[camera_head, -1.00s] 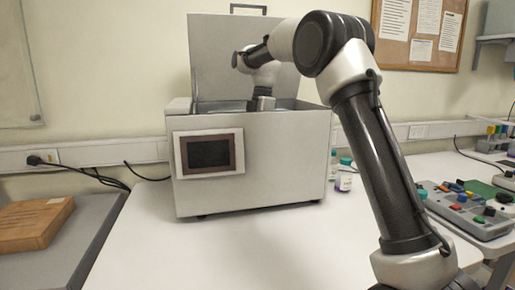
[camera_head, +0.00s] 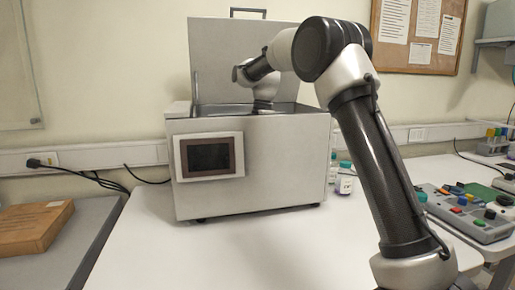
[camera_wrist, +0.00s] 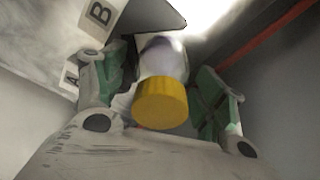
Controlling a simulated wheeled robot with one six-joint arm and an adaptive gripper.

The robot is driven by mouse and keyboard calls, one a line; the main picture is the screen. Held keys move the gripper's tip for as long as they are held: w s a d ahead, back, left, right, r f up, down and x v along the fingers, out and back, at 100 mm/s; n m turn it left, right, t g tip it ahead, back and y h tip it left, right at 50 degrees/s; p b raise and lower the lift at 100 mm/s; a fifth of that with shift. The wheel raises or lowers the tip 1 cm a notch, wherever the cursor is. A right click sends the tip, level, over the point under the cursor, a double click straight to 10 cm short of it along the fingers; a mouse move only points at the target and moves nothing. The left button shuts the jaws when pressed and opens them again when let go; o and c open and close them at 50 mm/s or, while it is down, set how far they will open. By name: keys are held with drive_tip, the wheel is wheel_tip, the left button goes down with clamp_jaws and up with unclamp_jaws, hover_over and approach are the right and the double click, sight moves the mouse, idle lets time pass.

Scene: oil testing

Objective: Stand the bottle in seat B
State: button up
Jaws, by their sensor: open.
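The bottle, with a yellow cap (camera_wrist: 161,103) and a clear body (camera_wrist: 162,56), shows in the wrist view between my fingers. My gripper (camera_wrist: 158,72) is open, with one green-padded finger on each side of the bottle. Label B (camera_wrist: 101,13) is on a pale panel at upper left, with label A (camera_wrist: 71,79) below it. The bottle's base and the seat under it are hidden, so I cannot tell which seat it stands in. In the head view my wrist reaches down into the open grey bath (camera_head: 255,165), and its front wall hides my gripper and the bottle.
The bath's raised lid (camera_head: 225,60) stands behind my arm. Small bottles with teal caps (camera_head: 345,180) stand right of the bath. A control box (camera_head: 465,210) lies further right, and a wooden block (camera_head: 35,228) at left. The front of the table is clear.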

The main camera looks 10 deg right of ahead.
drive_tip(key=r, duration=0.3)
drive_tip(key=d+r, duration=0.1)
drive_tip(key=r, duration=0.7)
drive_tip(key=shift+w+d+r, duration=0.15)
drive_tip(key=shift+w+d, duration=0.1)
drive_tip(key=shift+w, duration=0.1)
drive_tip(key=shift+d+r, duration=0.1)
drive_tip(key=shift+r, duration=0.35)
